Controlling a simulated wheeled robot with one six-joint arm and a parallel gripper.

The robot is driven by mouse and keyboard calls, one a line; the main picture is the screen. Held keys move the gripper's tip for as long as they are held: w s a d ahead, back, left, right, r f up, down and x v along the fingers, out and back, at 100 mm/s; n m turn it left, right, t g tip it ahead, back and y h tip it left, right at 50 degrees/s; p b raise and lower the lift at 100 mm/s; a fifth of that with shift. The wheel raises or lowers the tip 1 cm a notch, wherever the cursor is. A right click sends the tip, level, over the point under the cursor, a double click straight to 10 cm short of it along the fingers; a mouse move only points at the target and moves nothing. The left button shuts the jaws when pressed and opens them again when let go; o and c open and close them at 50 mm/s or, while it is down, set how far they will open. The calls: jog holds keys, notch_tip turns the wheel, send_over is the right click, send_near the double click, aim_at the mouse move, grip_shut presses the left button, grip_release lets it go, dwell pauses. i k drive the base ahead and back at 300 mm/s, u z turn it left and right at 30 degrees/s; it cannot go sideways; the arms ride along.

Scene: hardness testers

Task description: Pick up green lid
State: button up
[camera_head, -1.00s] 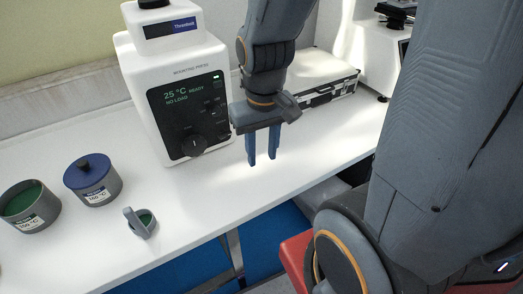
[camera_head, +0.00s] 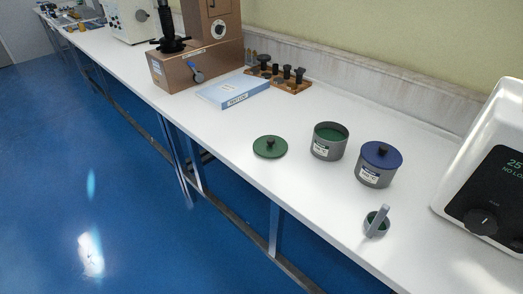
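The green lid (camera_head: 270,147) lies flat on the white bench, with a dark round knob in its middle. Just right of it stands an open grey pot (camera_head: 329,142) with green contents and a white label. My gripper is not in view now.
A grey pot with a blue lid (camera_head: 381,156) stands right of the open pot. A small cup with a grey scoop (camera_head: 376,222) is near the front edge. A white mounting press (camera_head: 490,180) stands at right. A blue-white box (camera_head: 232,91), a rack of black-knobbed pieces (camera_head: 278,75) and a brown tester (camera_head: 195,65) are behind.

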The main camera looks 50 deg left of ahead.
aim_at(267, 146)
jog(key=u, duration=0.5)
jog(key=k, duration=1.2)
jog(key=u, duration=0.7)
jog(key=i, duration=1.1)
jog(key=u, duration=0.85)
jog(key=i, duration=1.15)
jog(key=z, duration=0.7)
